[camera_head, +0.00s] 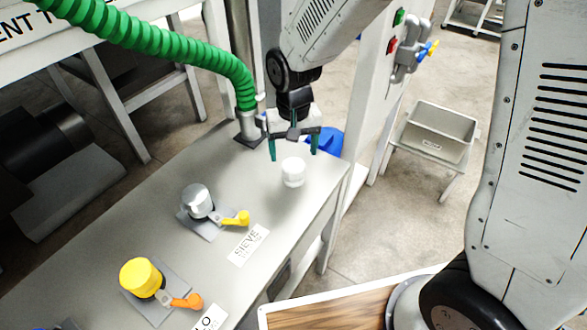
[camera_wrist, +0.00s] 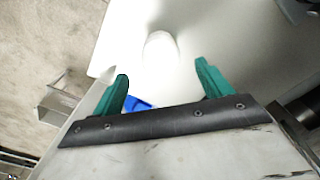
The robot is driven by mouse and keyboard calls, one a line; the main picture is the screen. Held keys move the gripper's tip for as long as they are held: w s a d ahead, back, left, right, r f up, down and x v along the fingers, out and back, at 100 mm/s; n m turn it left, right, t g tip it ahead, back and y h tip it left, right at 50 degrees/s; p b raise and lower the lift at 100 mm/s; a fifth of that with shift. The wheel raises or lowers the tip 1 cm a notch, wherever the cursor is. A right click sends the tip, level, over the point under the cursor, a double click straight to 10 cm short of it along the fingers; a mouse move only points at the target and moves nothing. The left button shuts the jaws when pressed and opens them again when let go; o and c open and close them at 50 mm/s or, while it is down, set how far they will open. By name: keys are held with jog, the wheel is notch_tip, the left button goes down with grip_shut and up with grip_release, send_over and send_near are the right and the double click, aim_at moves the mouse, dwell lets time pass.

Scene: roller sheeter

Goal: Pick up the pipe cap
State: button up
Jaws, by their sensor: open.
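A white cylindrical cap (camera_head: 292,172) stands on the grey table near its far right end. I take it for the pipe cap. It also shows in the wrist view (camera_wrist: 161,50), pale against the white tabletop and hard to outline. My gripper (camera_head: 294,156) has two green fingers and is open and empty. It hangs over the table just behind the cap in the head view. In the wrist view my fingertips (camera_wrist: 160,70) are spread to the left and right of the cap, which lies a little beyond them. They appear apart from it.
A silver-topped valve (camera_head: 197,202) with a yellow handle and a yellow-topped valve (camera_head: 141,277) with an orange handle stand on the table (camera_head: 92,232). A green hose (camera_head: 165,45) joins a post behind. A blue object (camera_head: 326,141) and a grey bin (camera_head: 438,132) are beyond the table.

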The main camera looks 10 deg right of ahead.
aim_at(293, 163)
jog(key=f, duration=0.7)
jog(key=shift+w+f, duration=0.2)
jog(key=shift+w, duration=0.1)
jog(key=c, duration=1.1)
